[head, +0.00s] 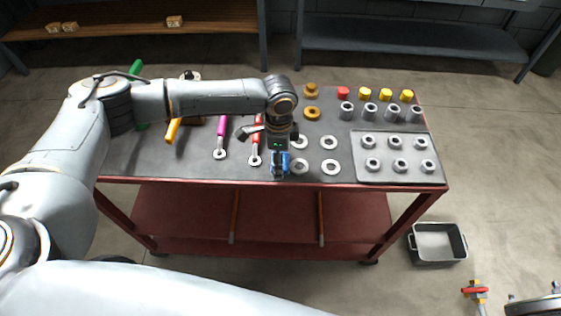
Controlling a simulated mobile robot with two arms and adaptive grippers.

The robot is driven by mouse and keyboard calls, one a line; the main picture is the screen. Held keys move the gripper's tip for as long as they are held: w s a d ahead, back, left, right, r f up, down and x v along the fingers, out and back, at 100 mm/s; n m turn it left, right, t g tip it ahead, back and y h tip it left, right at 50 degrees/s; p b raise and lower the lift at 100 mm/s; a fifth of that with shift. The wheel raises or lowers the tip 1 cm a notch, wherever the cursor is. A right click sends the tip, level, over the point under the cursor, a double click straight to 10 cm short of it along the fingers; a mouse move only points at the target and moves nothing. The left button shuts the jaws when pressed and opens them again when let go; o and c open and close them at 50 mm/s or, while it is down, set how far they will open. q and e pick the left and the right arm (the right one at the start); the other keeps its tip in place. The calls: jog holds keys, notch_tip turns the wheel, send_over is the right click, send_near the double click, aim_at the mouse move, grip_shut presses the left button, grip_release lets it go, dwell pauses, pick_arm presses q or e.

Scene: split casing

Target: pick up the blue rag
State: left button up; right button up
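A small patch of blue (286,160), which looks like the blue rag, shows at the fingers of my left gripper, near the front edge of the table. My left gripper (279,172) points down over the dark table top (340,179) and covers much of the blue patch. The view is too small to tell whether the fingers are closed on it or only around it. My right gripper cannot be made out.
Red-handled (257,131) and purple-handled (222,126) wrenches lie left of the gripper. Pale rings (331,167) lie close on its right. Further right is a grey tray (370,179) with several cylinders. A grey bin (438,259) stands on the floor.

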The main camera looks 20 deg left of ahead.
pick_arm(q)
jog(key=c, duration=0.6)
jog(key=shift+c, duration=0.2)
jog(key=shift+r, duration=0.1)
jog(key=shift+r+b, duration=0.3)
jog(key=shift+r, duration=0.35)
jog(key=s+d+r+b, duration=0.1)
jog(key=s+d+r, duration=0.6)
jog(key=s+r, duration=0.4)
jog(key=shift+s+d+r+b, duration=0.2)
jog(key=shift+s+r+b, duration=0.1)
jog(key=shift+s, duration=0.2)
